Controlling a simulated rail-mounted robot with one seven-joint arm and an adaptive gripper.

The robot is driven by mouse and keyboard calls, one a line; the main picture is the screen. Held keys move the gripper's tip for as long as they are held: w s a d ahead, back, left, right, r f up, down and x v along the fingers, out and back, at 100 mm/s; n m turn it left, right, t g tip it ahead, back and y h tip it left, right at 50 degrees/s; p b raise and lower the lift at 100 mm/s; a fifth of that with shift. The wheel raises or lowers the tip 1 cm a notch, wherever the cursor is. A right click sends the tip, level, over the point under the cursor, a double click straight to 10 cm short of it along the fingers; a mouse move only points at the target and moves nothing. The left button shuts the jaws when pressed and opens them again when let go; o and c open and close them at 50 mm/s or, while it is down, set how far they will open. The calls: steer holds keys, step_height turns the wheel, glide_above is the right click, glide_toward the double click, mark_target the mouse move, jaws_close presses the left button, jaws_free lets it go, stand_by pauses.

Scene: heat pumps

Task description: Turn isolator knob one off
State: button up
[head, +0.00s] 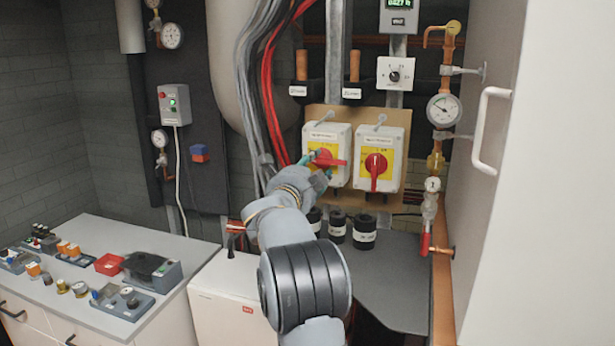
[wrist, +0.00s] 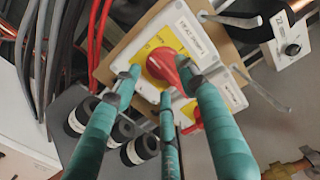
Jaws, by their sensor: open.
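The left isolator is a white box with a yellow plate and a red knob (head: 330,160); the knob's handle points to the right in the head view. The same red knob (wrist: 160,63) shows in the wrist view, below a printed label. My gripper (wrist: 160,74) is open, its teal fingers spread around this knob; I cannot tell whether they touch it. In the head view my gripper (head: 318,166) hides part of the knob and its plate. The right isolator (head: 379,158) has a red knob (head: 376,168) with its handle pointing down.
Grey and red cables (head: 275,90) hang just left of the isolators. Black pipe ends (head: 364,232) sit below them. A gauge (head: 444,109) and copper pipe stand to the right, beside a white door with a handle (head: 487,130). A bench (head: 190,243) with parts is at left.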

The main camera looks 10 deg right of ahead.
steer(key=v, duration=1)
steer(key=shift+s, duration=0.25)
steer(key=x, duration=1.2)
steer(key=shift+a, duration=0.1)
steer(key=shift+w, duration=0.1)
steer(key=shift+r, duration=0.1)
